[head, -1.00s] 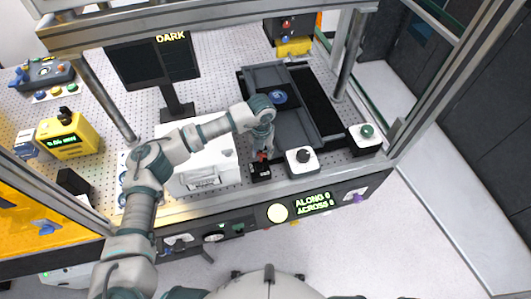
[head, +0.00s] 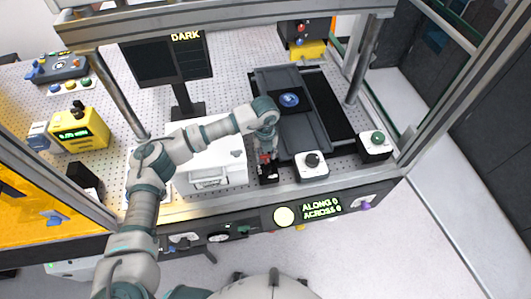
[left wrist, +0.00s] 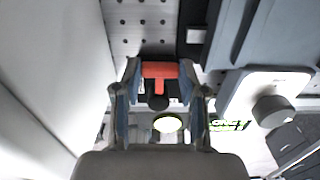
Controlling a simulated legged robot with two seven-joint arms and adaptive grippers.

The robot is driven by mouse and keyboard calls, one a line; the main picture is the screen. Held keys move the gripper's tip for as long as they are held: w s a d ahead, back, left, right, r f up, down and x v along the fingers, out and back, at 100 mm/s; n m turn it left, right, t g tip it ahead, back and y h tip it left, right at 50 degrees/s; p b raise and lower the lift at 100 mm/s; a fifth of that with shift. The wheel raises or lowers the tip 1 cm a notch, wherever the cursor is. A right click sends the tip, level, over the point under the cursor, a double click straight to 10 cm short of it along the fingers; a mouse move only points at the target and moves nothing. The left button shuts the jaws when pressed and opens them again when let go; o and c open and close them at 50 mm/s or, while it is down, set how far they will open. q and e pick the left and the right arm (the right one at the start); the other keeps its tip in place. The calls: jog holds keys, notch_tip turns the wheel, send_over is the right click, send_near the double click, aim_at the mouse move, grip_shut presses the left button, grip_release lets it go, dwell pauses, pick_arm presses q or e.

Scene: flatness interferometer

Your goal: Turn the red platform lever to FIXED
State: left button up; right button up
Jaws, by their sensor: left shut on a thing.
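The red platform lever (left wrist: 160,71) shows as a red T-shaped handle in the left wrist view, on a small black base (head: 267,174) at the front edge of the perforated table. My left gripper (left wrist: 159,84) has its two fingers on either side of the lever and is shut on it. In the head view the left gripper (head: 266,153) reaches down over the lever and hides most of it; only a little red shows. No FIXED marking can be read. My right gripper is not in view.
A white box (head: 217,163) stands close left of the lever. A white block with a black knob (head: 312,165) stands close right, with the grey platform (head: 290,125) behind. A green-knob block (head: 376,143) is farther right. The display (head: 186,38) reads DARK.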

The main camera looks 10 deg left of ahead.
aim_at(266, 155)
pick_arm(q)
jog(key=o, duration=1.1)
jog(key=shift+o, duration=0.2)
jog(key=shift+r, duration=0.1)
notch_tip(266, 155, up, 12)
jog(key=shift+w+d, duration=0.1)
